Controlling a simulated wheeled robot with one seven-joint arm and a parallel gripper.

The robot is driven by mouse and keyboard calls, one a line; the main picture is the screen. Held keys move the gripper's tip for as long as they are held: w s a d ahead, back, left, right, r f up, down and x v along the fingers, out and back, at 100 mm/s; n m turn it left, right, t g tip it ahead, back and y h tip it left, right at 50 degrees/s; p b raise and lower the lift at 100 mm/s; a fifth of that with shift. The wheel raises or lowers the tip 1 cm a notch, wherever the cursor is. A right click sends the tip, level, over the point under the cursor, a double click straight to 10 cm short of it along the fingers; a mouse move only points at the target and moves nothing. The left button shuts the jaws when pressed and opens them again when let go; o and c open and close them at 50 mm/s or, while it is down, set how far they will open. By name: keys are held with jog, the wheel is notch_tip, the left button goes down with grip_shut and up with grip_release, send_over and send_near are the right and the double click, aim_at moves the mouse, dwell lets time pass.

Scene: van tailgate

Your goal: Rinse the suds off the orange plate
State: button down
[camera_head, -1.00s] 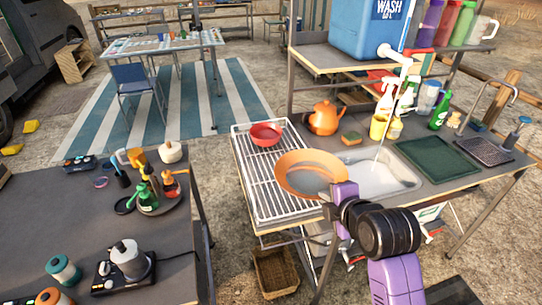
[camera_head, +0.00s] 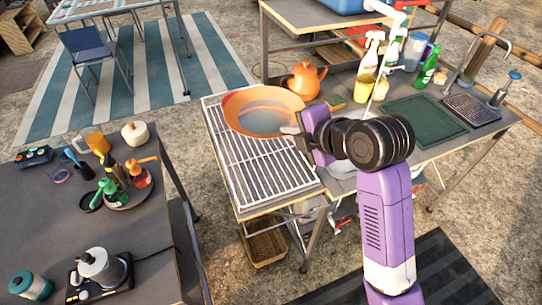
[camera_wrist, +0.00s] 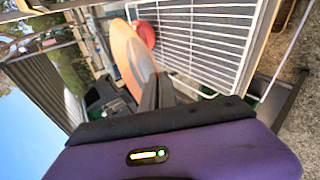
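The orange plate (camera_head: 262,111) is held tilted above the white wire rack at the left of the wash counter. My gripper (camera_head: 297,132) is shut on the plate's right edge. In the wrist view the plate (camera_wrist: 125,55) stands edge-up from my fingertips (camera_wrist: 155,88). A pale grey patch shows on its middle; I cannot tell whether it is suds or sheen. The sink (camera_head: 342,170) is mostly hidden behind my wrist. A thin pale stream or tube hangs below the white tap (camera_head: 397,6).
The wire rack (camera_head: 262,172) is largely bare; a red bowl (camera_wrist: 146,33) sits beyond the plate. An orange teapot (camera_head: 304,80), yellow cup (camera_head: 364,90), spray bottle (camera_head: 371,55) and green drain mat (camera_head: 424,120) stand along the counter. A dark side table (camera_head: 60,210) is at left.

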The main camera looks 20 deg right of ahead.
aim_at(287, 186)
notch_tip(287, 186, down, 18)
jog(key=shift+f+p, duration=0.1)
jog(key=shift+p, duration=0.6)
jog(key=c, duration=2)
grip_release()
jog(key=shift+f, duration=0.15)
jog(key=shift+o, duration=0.3)
jog(key=shift+r, duration=0.2)
jog(key=shift+s+d+r, duration=0.1)
jog(key=shift+s+r, duration=0.05)
jog(key=shift+s, duration=0.2)
jog(key=b+v, duration=0.1)
jog(key=v, duration=1)
jog(key=shift+b, duration=0.3)
